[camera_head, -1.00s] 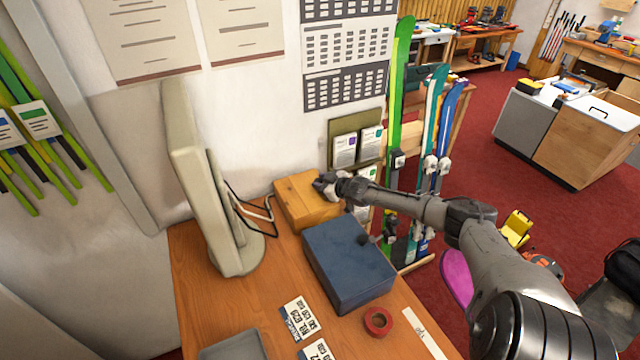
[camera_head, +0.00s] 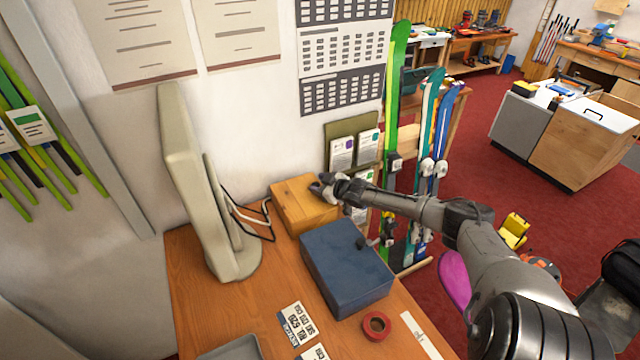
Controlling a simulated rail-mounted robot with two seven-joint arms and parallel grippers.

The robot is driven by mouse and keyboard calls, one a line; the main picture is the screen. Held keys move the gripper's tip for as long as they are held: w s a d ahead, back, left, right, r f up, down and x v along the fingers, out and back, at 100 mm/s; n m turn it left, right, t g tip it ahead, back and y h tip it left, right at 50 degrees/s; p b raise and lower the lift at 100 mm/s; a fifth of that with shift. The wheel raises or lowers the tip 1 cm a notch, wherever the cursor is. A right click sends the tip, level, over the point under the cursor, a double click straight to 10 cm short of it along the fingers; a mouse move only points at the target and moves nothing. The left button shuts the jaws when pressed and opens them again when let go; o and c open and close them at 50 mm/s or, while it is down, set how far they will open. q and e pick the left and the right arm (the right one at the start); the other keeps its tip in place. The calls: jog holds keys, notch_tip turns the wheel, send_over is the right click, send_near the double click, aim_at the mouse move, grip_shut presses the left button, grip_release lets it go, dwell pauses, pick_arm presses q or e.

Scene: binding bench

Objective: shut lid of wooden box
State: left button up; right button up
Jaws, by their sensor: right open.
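The wooden box (camera_head: 293,206) stands at the back of the bench, against the wall, and its top looks flat and closed. My right gripper (camera_head: 318,187) is over the right part of the box's top, with its fingers apart and nothing visible between them. Whether the fingertips touch the lid cannot be told. The gripper and wrist hide the box's right rear corner. My left gripper is not in view.
A dark blue box (camera_head: 345,268) stands just in front of the wooden box. A monitor (camera_head: 200,190) with cables is to the left. Red tape (camera_head: 377,325) and printed cards (camera_head: 297,326) lie in front on the bench (camera_head: 200,290). Skis (camera_head: 394,100) stand behind my right arm.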

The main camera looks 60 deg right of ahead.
jog(key=shift+s+a+f, duration=0.2)
jog(key=shift+a+f, duration=0.05)
jog(key=shift+f, duration=0.3)
jog(key=shift+s+a+r, duration=0.1)
jog(key=shift+s, duration=0.05)
jog(key=shift+s+a+r+p, duration=0.1)
jog(key=shift+s+p, duration=0.2)
jog(key=shift+s, duration=0.05)
jog(key=r+p+v, duration=0.1)
jog(key=p+v, duration=0.1)
jog(key=v, duration=1)
jog(key=shift+d, duration=0.25)
jog(key=shift+s, duration=0.15)
